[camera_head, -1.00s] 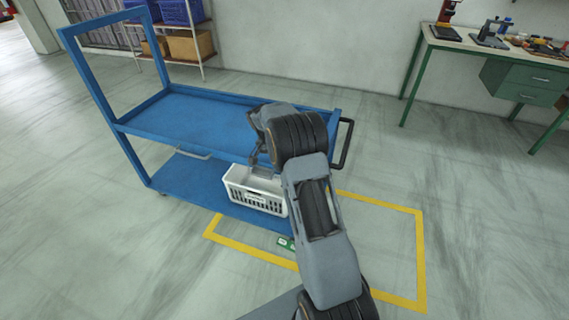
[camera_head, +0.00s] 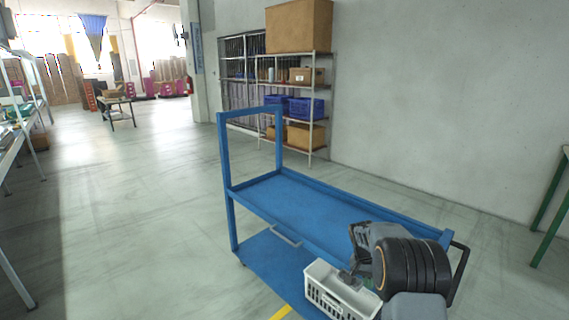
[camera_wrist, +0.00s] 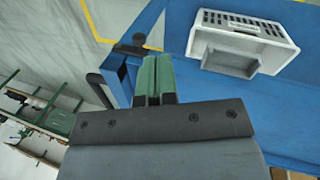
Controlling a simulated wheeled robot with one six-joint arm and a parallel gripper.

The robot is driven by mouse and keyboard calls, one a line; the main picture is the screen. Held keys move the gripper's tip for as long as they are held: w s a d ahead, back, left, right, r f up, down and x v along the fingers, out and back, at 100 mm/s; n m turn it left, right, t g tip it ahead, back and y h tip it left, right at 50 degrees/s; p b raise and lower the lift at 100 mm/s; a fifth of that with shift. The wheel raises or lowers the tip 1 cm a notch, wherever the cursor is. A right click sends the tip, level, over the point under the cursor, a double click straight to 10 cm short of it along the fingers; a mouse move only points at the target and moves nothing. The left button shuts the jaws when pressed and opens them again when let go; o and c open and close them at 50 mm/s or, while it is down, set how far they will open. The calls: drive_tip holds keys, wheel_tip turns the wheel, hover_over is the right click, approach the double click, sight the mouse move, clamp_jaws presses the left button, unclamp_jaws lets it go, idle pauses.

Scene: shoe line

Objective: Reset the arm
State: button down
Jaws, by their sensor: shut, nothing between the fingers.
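My arm reaches in from the lower right of the head view, over the right end of a blue cart (camera_head: 290,205). My gripper (camera_wrist: 153,80) shows in the wrist view with its green fingers together and nothing between them. In the head view its fingertips are small and hard to make out. A white slatted basket (camera_head: 325,290) sits on the cart's lower shelf, below and beside the gripper. It also shows in the wrist view (camera_wrist: 245,28), apart from the fingers.
A metal shelf (camera_head: 310,120) with blue bins and cardboard boxes stands against the back wall. A green-legged table (camera_head: 552,205) is at the right edge. Open floor (camera_head: 130,215) lies left of the cart. Long benches (camera_head: 15,145) run along the far left.

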drive_tip(key=s+a+r+n+t+y+p, duration=0.1)
drive_tip(key=s+a+r, duration=0.5)
drive_tip(key=s+r, duration=0.6)
drive_tip(key=s+a+r+n+t+y+p, duration=0.1)
drive_tip(key=s+a+r+n+t+p, duration=0.3)
drive_tip(key=s+r, duration=0.9)
drive_tip(key=a+n+p, duration=0.2)
drive_tip(key=a+p, duration=0.1)
drive_tip(key=p, duration=0.1)
drive_tip(key=shift+t+y, duration=0.3)
